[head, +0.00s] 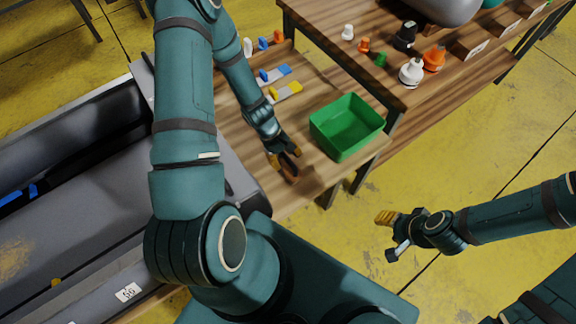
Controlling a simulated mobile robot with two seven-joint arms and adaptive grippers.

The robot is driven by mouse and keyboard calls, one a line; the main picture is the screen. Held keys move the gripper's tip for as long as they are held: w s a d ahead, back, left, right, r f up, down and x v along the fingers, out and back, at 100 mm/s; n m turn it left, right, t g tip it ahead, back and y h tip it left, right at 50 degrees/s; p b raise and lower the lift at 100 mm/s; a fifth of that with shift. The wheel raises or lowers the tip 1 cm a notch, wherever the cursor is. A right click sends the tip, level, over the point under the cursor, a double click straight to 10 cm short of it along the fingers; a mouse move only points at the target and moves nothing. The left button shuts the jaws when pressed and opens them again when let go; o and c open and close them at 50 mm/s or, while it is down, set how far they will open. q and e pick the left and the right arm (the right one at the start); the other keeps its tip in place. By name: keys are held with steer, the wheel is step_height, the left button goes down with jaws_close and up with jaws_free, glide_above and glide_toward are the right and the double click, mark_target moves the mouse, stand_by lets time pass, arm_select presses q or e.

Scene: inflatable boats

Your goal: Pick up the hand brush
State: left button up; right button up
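My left gripper (284,158) points down over the front part of the wooden bench (233,120), left of the green bin. A small brown object (290,168), possibly the hand brush, shows at its fingertips. The fingers partly cover it, and I cannot tell whether they touch or hold it. My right gripper (391,235) is over the yellow floor at the right, fingers apart and empty, away from the bench.
The green bin (346,127) stands empty at the bench's right end. Blue (275,74) and yellow (285,91) items lie farther back. A wooden shelf table (385,75) with valves and fittings stands behind. A grey inflatable boat (75,215) fills the left.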

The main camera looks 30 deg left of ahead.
mark_target(286, 156)
arm_select(q)
jaws_close()
steer(key=shift+r, duration=0.15)
step_height(286, 156, up, 10)
steer(key=p, duration=0.3)
steer(key=c, duration=0.6)
jaws_free()
jaws_close()
